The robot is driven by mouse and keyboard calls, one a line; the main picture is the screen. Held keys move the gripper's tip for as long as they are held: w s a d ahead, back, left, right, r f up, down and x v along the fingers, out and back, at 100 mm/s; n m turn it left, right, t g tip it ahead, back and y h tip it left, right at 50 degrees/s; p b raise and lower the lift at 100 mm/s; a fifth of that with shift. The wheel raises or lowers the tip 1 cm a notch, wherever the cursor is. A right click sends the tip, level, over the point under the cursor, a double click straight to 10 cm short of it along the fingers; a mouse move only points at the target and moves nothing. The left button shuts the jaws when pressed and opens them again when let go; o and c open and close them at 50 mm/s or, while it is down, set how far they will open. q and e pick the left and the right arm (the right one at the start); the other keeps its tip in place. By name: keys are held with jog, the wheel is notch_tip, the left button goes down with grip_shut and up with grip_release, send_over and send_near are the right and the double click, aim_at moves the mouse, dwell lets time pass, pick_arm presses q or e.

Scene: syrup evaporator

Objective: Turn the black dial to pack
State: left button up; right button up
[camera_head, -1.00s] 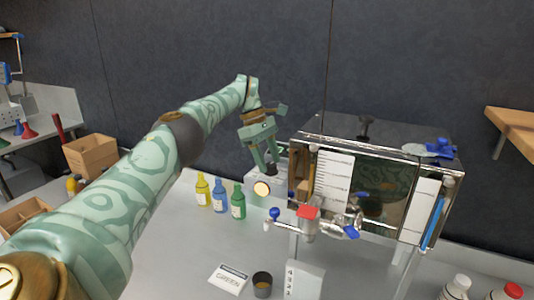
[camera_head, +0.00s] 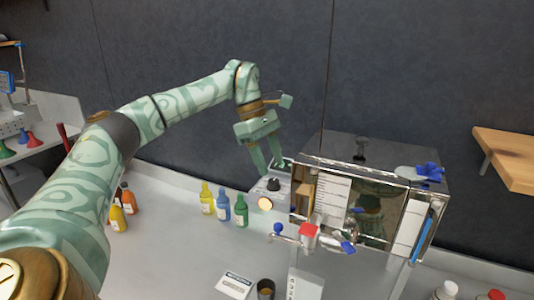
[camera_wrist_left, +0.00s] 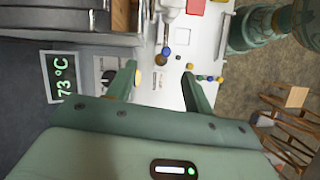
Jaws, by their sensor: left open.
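The black dial (camera_head: 273,185) is a short dark knob on top of a small pale control box (camera_head: 262,192) with a glowing yellow lamp on its front. My left gripper (camera_head: 271,168) is open, its fingers pointing down just above the dial, with nothing between them. In the left wrist view the dial (camera_wrist_left: 107,76) shows beside the left finger, outside the gap between the open fingers (camera_wrist_left: 160,78). The dial's markings are too small to read. A display (camera_wrist_left: 61,78) beside it reads 73 °C. My right gripper is out of view.
Yellow, blue and green bottles (camera_head: 223,206) stand to the left. A small dark cup (camera_head: 265,288) and a label card (camera_head: 234,285) sit in front.

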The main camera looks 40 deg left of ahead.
pick_arm(q)
jog(key=shift+s+d+r, duration=0.35)
jog(key=shift+s+d, duration=0.2)
jog(key=shift+s, duration=0.05)
jog(key=shift+s+d+r, duration=0.35)
jog(key=shift+s+d, duration=0.15)
jog(key=shift+s, duration=0.1)
jog(key=shift+f, duration=0.15)
